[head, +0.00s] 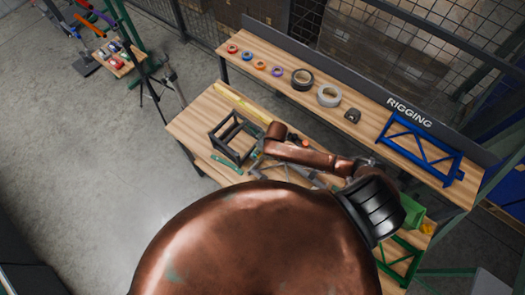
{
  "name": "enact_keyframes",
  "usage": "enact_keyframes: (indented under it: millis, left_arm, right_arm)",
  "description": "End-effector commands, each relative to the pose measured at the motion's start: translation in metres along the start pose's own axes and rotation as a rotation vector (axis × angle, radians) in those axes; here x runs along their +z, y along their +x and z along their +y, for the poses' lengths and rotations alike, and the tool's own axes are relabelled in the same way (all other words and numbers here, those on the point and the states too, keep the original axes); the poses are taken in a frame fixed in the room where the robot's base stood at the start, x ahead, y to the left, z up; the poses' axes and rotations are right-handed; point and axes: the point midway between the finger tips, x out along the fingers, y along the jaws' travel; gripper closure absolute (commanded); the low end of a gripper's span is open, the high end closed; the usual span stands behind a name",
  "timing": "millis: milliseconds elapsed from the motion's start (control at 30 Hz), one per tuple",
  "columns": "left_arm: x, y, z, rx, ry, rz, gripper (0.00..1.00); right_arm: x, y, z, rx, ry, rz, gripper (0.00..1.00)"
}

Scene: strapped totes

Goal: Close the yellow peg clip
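I cannot make out the yellow peg clip for certain. A small yellow thing (427,229) shows at the right end of the workbench, too small to identify. My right arm, copper-coloured, reaches from the right over the bench and folds back left. Its gripper is not clearly visible; grey parts under the forearm may belong to it, and whether it is open or shut does not show. My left gripper is out of view. My large copper body hides the front of the bench.
On the wooden workbench (196,118) stand a dark open frame (232,137) and a yellow strip (243,104). The raised shelf holds tape rolls (329,95) and a blue frame (420,147). A green bin (412,211) and green frame (400,263) are at right.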

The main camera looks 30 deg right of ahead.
Motion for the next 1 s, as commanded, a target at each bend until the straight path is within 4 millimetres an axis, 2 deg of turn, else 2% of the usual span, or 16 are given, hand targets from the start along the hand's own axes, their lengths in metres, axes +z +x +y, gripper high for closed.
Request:
enact_keyframes:
  millis: [367,467,767,1000]
  left_arm:
    - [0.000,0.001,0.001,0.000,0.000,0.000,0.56]
    - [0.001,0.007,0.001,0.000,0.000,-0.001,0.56]
    - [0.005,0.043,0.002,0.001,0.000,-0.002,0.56]
    - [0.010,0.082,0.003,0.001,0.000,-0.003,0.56]
  right_arm:
    - [-0.022,0.017,-0.004,-0.004,-0.001,-0.366,1.00]
    - [-0.027,0.024,-0.004,-0.004,-0.002,-0.461,1.00]
    - [-0.033,0.041,-0.003,-0.005,-0.001,-0.680,1.00]
    - [-0.036,0.052,-0.003,-0.005,0.000,-0.810,1.00]
